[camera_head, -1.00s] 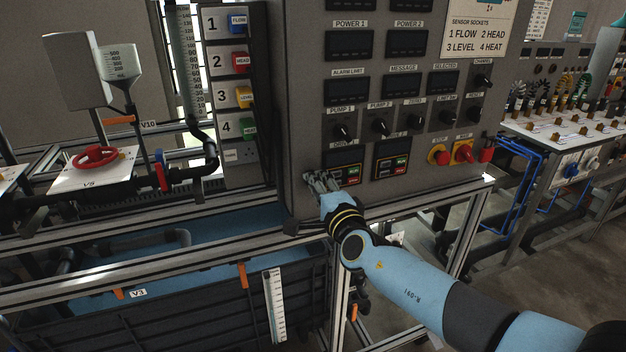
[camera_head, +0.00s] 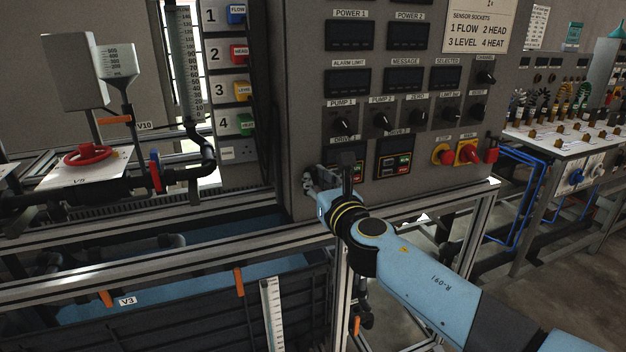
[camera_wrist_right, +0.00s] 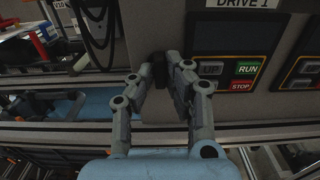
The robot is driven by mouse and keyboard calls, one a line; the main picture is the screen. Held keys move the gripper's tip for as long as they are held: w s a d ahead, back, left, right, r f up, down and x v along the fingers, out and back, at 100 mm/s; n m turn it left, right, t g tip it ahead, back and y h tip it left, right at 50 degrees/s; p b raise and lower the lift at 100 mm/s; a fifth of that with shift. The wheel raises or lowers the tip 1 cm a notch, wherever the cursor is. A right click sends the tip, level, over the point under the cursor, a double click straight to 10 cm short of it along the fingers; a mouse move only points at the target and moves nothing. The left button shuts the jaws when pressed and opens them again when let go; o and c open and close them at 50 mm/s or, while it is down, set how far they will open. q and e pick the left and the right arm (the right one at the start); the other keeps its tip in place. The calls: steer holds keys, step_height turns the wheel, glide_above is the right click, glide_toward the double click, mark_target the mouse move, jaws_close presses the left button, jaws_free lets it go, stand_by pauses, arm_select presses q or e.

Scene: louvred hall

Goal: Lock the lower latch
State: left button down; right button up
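A small black part (camera_wrist_right: 160,72), which looks like the lower latch, sits on the grey cabinet's face near its lower left edge, left of the DRIVE 1 panel. In the right wrist view it lies between the fingertips of my right gripper (camera_wrist_right: 158,66). The fingers stand apart on either side of it; I cannot tell whether they touch it. In the head view my right gripper (camera_head: 328,176) is at the cabinet's lower left corner, and it hides the latch there. My left gripper is not in view.
The cabinet (camera_head: 304,110) carries displays, knobs and the DRIVE 1 panel (camera_wrist_right: 233,70) close to the right finger. A metal rail (camera_head: 200,247) runs below. A red handwheel (camera_head: 88,154) is at left, and red switches (camera_head: 468,151) are at right.

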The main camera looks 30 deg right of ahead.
steer(key=o, duration=0.5)
steer(key=v, duration=0.7)
